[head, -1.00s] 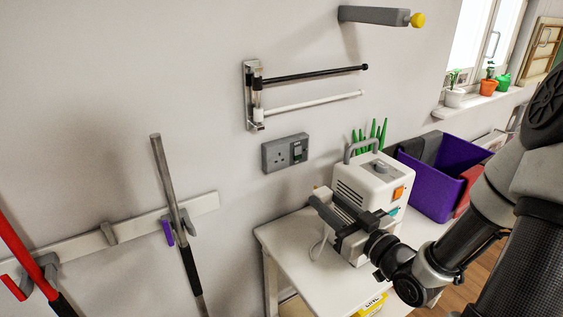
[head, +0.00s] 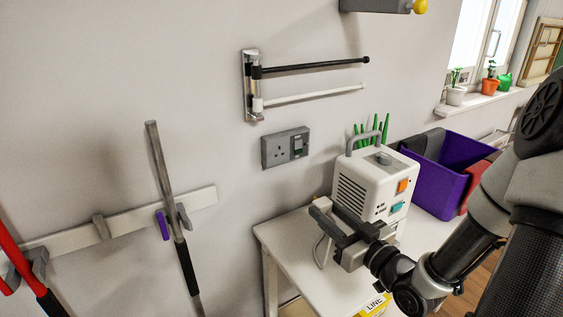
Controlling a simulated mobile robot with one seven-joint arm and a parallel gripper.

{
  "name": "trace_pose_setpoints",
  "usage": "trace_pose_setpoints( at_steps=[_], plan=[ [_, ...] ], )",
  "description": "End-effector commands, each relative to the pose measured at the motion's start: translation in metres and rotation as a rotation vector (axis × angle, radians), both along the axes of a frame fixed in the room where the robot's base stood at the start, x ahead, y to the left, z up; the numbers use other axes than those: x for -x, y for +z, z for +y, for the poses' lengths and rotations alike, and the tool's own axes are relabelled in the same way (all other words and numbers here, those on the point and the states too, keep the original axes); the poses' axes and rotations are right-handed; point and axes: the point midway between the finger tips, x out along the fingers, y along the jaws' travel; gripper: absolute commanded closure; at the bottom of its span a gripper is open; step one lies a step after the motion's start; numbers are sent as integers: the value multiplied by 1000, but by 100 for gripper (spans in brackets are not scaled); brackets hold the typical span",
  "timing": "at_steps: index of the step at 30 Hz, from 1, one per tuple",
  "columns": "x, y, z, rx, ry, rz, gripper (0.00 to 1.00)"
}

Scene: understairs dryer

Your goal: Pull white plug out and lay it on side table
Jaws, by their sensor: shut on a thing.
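The grey wall socket (head: 285,147) is on the wall above the side table, with no plug in its face. My gripper (head: 331,217) is in front of the white dryer-like unit (head: 375,183), above the side table (head: 287,237). A pale cord (head: 318,250) hangs in a loop below the jaws, at the left of the unit. I cannot tell how high the plug is above the tabletop.
The white unit fills the table's middle, with a purple bin (head: 447,180) and green spiky leaves (head: 372,132) behind it. The table's left part is clear. A two-bar rail (head: 310,82) is above the socket; poles hang at left.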

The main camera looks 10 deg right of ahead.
Motion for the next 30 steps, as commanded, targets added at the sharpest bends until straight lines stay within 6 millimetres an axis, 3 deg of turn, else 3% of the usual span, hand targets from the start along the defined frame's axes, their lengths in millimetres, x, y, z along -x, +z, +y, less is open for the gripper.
trace_pose_setpoints(
  at_steps=[21,30],
  plan=[
    [0,-62,0,1,0,0,100],
    [0,-66,0,1,0,0,100]
  ],
)
